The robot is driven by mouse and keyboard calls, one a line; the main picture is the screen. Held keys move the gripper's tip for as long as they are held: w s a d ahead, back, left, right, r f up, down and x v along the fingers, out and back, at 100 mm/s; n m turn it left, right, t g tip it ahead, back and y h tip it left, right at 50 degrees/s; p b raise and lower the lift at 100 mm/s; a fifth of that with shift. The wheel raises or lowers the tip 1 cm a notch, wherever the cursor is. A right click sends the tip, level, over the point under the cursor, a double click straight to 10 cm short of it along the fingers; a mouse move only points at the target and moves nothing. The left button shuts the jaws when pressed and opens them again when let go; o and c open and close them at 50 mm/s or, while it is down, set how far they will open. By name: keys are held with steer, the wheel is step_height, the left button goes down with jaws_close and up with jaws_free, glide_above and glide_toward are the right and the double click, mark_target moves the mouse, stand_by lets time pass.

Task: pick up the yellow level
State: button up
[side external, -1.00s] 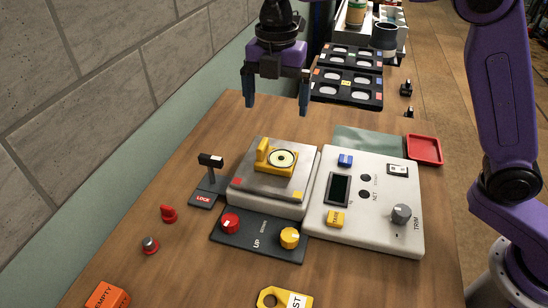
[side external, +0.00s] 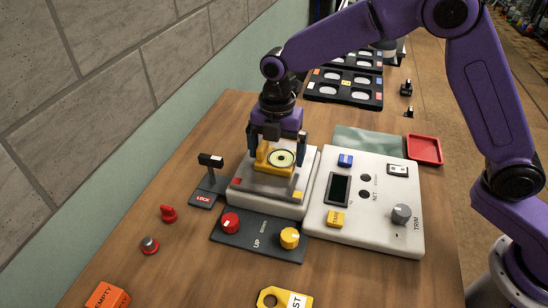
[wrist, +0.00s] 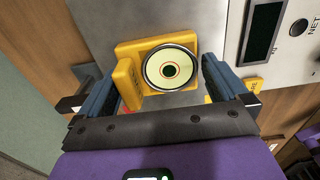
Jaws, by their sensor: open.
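The yellow level (side external: 263,158) sits on the grey metal plate of the scale (side external: 272,189). It has a round pale bubble dial with a dark ring at its centre and an upright yellow block at its left end. In the wrist view the level (wrist: 128,80) lies between the two blue fingers. My gripper (side external: 275,152) is open, low over the plate, with one finger on each side of the level. I cannot tell whether a finger touches it.
A control panel (side external: 384,220) with a display and knob stands right of the scale. A dark strip with red and yellow knobs (side external: 258,235) lies in front. A lock lever (side external: 208,180) stands left. A red tray (side external: 424,150) and black racks (side external: 345,88) are farther back.

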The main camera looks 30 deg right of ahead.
steer(key=shift+f, duration=0.4)
steer(key=c, duration=0.8)
steer(key=shift+r, duration=0.15)
